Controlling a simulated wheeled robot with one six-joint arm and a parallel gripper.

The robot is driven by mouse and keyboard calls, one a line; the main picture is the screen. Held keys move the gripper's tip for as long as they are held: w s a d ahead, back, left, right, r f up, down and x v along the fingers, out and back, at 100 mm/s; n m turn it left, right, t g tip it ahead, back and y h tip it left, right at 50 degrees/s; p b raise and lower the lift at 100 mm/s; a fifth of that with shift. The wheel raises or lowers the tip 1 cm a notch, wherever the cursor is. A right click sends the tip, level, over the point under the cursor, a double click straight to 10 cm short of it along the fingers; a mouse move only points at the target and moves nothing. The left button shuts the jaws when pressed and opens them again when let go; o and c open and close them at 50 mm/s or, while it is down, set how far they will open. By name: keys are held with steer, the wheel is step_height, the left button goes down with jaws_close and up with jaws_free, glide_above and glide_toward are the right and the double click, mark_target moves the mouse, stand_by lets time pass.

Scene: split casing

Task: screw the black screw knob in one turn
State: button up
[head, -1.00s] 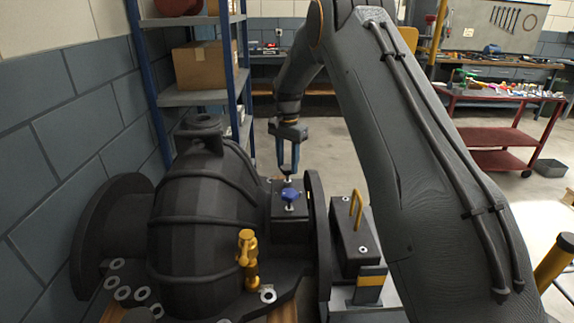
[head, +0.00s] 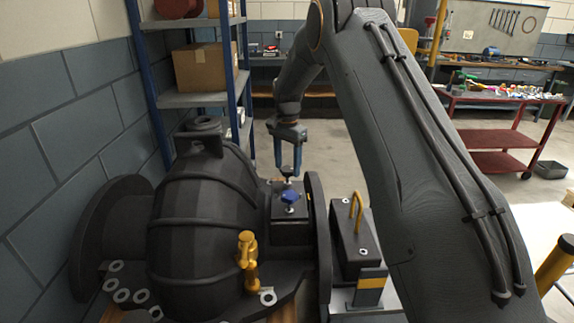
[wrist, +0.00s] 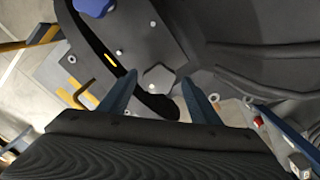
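The black screw knob (wrist: 158,80) shows in the wrist view as a dark, rounded, many-sided head on a dark plate. It lies between and just beyond my fingertips, with gaps visible on both sides. My gripper (wrist: 159,84) is open, its two blue-grey fingers apart and empty. In the head view my gripper (head: 288,172) points down over the back of the casing's top block (head: 279,239), behind a blue knob (head: 290,197). The black knob itself is hard to make out there. The large dark round casing (head: 205,215) stands to the left.
The blue knob also shows at the wrist view's top edge (wrist: 94,6). A yellow valve (head: 247,260) stands at the casing's front. A dark block with a yellow handle (head: 356,212) is right of the flange. A blue shelf (head: 195,99) stands behind.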

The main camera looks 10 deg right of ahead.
mark_target(287, 169)
steer(key=shift+r+b, duration=0.95)
steer(key=shift+r, duration=2.95)
steer(key=s+f+n, duration=0.3)
steer(key=s+n, duration=0.2)
steer(key=s, duration=1.5)
steer(key=s+f+n, duration=0.3)
steer(key=s+n, duration=0.3)
steer(key=s, duration=1.4)
steer(key=shift+a+f+t, duration=0.2)
steer(key=shift+f+t, duration=0.1)
steer(key=shift+f, duration=0.05)
steer(key=shift+c, duration=0.4)
